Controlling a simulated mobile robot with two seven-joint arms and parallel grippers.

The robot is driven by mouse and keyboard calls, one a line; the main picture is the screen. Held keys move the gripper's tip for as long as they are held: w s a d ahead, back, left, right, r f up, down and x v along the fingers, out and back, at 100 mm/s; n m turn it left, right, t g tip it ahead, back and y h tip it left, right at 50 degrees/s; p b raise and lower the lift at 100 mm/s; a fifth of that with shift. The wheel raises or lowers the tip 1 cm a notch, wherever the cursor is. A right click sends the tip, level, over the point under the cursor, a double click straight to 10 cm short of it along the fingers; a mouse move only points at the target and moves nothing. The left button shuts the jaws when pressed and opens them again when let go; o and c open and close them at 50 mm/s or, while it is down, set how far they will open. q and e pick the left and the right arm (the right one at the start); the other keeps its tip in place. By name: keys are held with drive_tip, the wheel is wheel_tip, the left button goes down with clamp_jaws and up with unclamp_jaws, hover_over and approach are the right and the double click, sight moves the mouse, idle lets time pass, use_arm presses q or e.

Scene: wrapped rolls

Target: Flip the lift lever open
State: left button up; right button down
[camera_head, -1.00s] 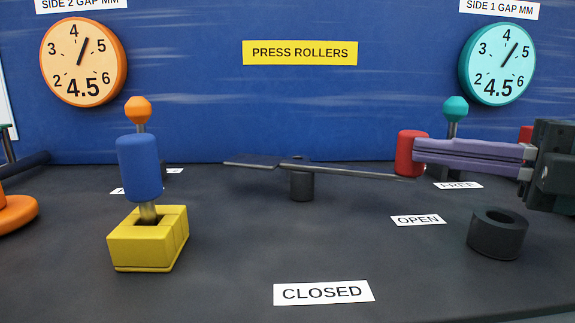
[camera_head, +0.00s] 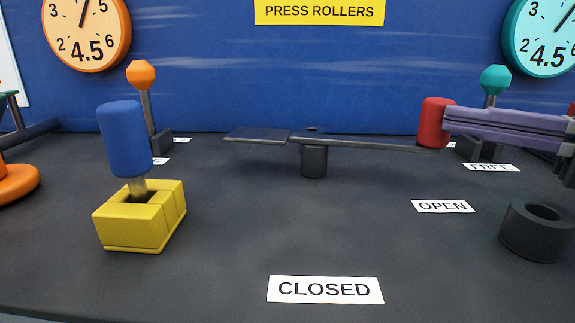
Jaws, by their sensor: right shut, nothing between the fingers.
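The lift lever (camera_head: 375,143) is a flat grey bar on a short dark pivot post (camera_head: 313,161). A wider plate (camera_head: 257,136) is on its left end and an upright red knob (camera_head: 433,122) on its right end. The bar points to the right, beyond the OPEN label (camera_head: 442,206) and well away from the CLOSED label (camera_head: 325,289). My right gripper (camera_head: 452,123) comes in from the right with its purple fingers shut and empty. Their tips are against or very close to the right side of the knob; contact is hard to tell. My left gripper is out of view.
A yellow block (camera_head: 139,220) with a blue-handled lever (camera_head: 123,140) stands at the left. A black ring-shaped cup (camera_head: 536,233) stands below my right arm. Orange (camera_head: 140,75) and teal (camera_head: 495,79) knobs stand near the blue back wall. The dark table's front middle holds only the CLOSED label.

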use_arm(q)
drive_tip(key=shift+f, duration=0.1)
use_arm(e)
drive_tip(key=shift+w+d+f+m+t+h, duration=0.4)
drive_tip(key=shift+w+d+f, duration=0.1)
drive_tip(key=shift+d, duration=0.15)
drive_tip(key=shift+s+d, duration=0.2)
drive_tip(key=v, duration=0.4)
drive_tip(key=shift+d+r, duration=0.25)
drive_tip(key=shift+d, duration=0.25)
drive_tip(key=s+d, duration=0.2)
drive_tip(key=s, duration=0.1)
drive_tip(key=shift+n+g+y, duration=0.3)
drive_tip(key=shift+g+y, duration=0.1)
drive_tip(key=shift+s+d+r, duration=0.15)
drive_tip(key=shift+s+d, duration=0.1)
drive_tip(key=shift+d, duration=0.05)
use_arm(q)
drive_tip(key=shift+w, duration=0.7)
use_arm(e)
drive_tip(key=shift+s, duration=0.1)
